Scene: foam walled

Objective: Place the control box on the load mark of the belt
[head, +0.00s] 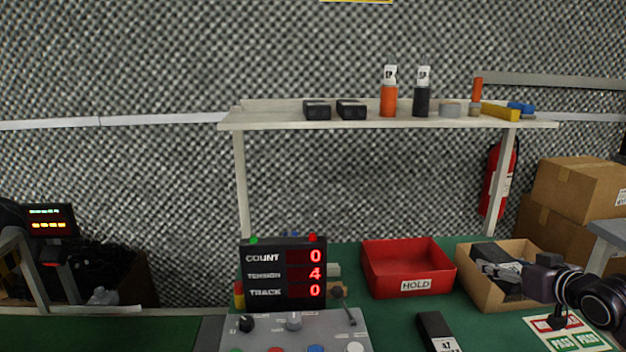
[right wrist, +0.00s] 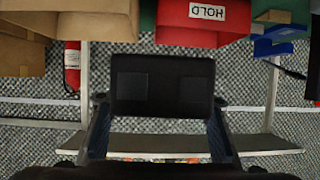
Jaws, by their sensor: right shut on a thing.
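My right gripper (head: 543,284) is at the right of the head view, in front of the cardboard bin. In the right wrist view, its two fingers (right wrist: 160,125) stand on either side of a black box (right wrist: 162,88) with two darker squares, and are shut on it. I cannot tell for sure that this is the control box. A similar black box (head: 436,331) with a white label lies on the green surface at the front. The belt's load mark is not clearly seen. My left gripper is not in view.
A red HOLD bin (head: 407,288) and a cardboard bin (head: 470,290) with black items stand on the green top. A display (head: 250,285) rises behind a grey knob panel (head: 268,340). PASS cards (head: 588,339) lie front right. A green surface (head: 120,333) at left looks bare.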

